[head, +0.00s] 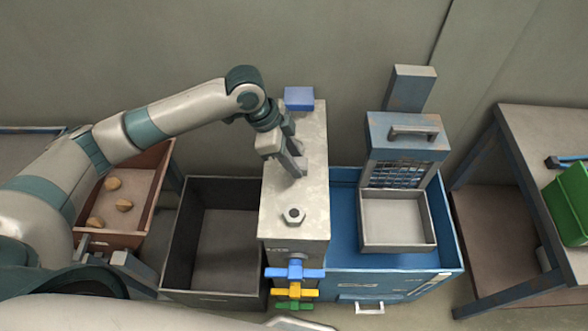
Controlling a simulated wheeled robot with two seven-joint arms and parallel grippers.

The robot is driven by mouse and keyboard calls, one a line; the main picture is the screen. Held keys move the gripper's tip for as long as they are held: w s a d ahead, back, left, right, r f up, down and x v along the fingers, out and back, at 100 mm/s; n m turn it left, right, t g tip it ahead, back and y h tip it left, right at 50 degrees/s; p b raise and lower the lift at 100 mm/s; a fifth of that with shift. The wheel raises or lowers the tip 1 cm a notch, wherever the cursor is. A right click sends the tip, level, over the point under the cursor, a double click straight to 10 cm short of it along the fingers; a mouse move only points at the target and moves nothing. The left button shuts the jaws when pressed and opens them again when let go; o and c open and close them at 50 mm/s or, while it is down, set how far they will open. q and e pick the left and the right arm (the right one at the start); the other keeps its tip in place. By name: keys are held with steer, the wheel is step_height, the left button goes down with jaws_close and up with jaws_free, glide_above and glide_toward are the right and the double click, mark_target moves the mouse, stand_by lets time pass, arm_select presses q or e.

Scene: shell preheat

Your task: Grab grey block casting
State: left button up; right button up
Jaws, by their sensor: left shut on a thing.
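The grey block casting (298,167) is a small grey piece at the far-middle part of the narrow grey bench top (312,215). My left gripper (291,153) reaches down over it from the left and is shut on it. The fingers cover part of the casting, and I cannot tell whether it touches the bench top. My right gripper cannot be made out.
A hex nut (293,215) and a blue block (299,98) are on the bench top. A dark open bin (172,240) stands left of it. A blue tank (345,235) with a grey tray (398,246) stands right. A brown box (150,180) holds several round pieces.

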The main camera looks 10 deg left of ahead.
arm_select(q)
steer(key=s+d+r+b, duration=0.3)
steer(key=d+r, duration=0.3)
steer(key=d, duration=0.5)
steer(key=shift+r, duration=0.35)
steer(key=shift+s, duration=0.1)
